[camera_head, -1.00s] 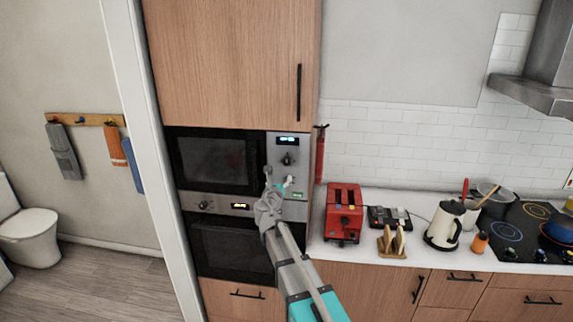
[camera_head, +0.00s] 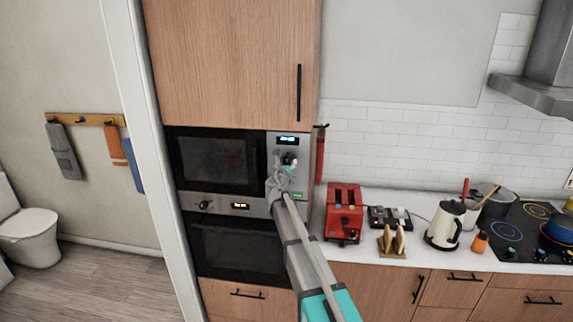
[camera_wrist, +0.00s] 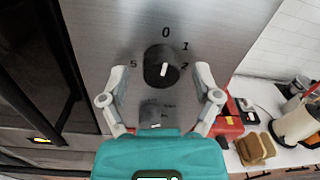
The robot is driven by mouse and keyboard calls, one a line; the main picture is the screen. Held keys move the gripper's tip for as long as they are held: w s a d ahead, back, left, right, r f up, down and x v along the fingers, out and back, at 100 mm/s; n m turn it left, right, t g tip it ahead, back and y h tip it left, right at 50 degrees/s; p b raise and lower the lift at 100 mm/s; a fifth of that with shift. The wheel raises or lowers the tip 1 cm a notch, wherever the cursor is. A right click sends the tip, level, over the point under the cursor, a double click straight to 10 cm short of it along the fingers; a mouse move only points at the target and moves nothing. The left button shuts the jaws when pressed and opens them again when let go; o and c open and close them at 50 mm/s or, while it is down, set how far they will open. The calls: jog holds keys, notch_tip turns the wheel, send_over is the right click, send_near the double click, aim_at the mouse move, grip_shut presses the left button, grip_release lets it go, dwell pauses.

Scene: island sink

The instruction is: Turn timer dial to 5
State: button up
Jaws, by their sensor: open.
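The timer dial (camera_wrist: 155,72) is a round black knob with a white mark on the metal microwave panel (camera_wrist: 95,25). The digits 0, 1, 2 and 5 show around it, with 0 at the top and 5 at the left. I cannot tell which digit the mark points to. My gripper (camera_wrist: 161,72) is open, with one finger on each side of the dial and gaps on both sides. In the head view my gripper (camera_head: 284,162) is in front of the panel and mostly hides the dial.
The microwave door (camera_head: 215,162) is left of the panel, with an oven (camera_head: 235,248) below. A red toaster (camera_head: 343,212) and a kettle (camera_head: 443,226) stand on the counter at the right.

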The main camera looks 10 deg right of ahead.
jog(key=shift+w+d, duration=0.1)
jog(key=shift+w, duration=0.1)
jog(key=shift+c, duration=0.2)
grip_shut()
